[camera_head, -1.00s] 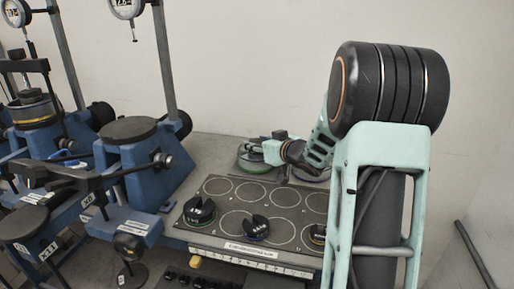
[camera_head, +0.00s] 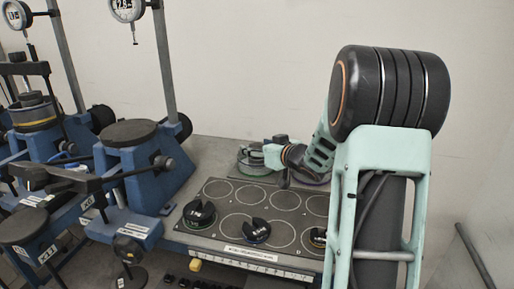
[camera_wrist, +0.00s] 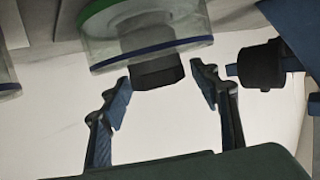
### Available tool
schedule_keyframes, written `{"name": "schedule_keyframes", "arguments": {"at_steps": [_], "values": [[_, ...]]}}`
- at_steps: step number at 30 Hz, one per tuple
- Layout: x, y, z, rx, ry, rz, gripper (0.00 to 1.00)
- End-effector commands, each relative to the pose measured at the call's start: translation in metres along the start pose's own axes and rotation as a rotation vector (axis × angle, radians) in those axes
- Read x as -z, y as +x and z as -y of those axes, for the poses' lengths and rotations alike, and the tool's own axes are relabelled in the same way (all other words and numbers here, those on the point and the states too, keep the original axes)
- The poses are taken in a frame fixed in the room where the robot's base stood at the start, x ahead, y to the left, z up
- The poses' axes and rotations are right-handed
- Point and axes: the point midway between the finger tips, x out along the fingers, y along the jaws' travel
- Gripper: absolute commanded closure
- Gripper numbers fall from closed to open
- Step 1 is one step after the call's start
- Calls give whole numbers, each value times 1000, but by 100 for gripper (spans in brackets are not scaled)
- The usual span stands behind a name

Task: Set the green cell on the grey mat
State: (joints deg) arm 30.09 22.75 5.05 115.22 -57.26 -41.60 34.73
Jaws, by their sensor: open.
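The green cell (camera_wrist: 152,32) is a clear round cell with a green ring, a blue ring and a black knob (camera_wrist: 158,73), seen close in the wrist view. My gripper (camera_wrist: 163,84) is open, with one finger on each side of the knob and gaps showing. In the head view my gripper (camera_head: 262,152) is above the cell (camera_head: 250,168) at the back of the bench, partly covering it. A dark grey board (camera_head: 237,196) with circle outlines lies in front. I cannot tell for certain which surface is the grey mat.
Black slotted weights (camera_head: 198,214) stand on the board's front row. A purple-ringed round thing (camera_head: 311,178) sits right of my gripper. Blue lever frames (camera_head: 150,185) with dial posts and long arms fill the left. Another clear cell (camera_wrist: 6,72) shows at the wrist view's left edge.

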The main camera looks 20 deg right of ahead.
Motion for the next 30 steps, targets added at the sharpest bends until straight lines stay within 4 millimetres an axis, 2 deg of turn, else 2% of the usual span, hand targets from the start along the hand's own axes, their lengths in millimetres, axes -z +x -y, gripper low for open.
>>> {"name": "schedule_keyframes", "arguments": {"at_steps": [9,15,21,30], "values": [[2,-66,-2,-5,0,1,44],[2,-101,-1,-4,1,0,44],[0,-115,0,-2,1,0,44],[-1,-116,0,-1,1,1,44]]}}
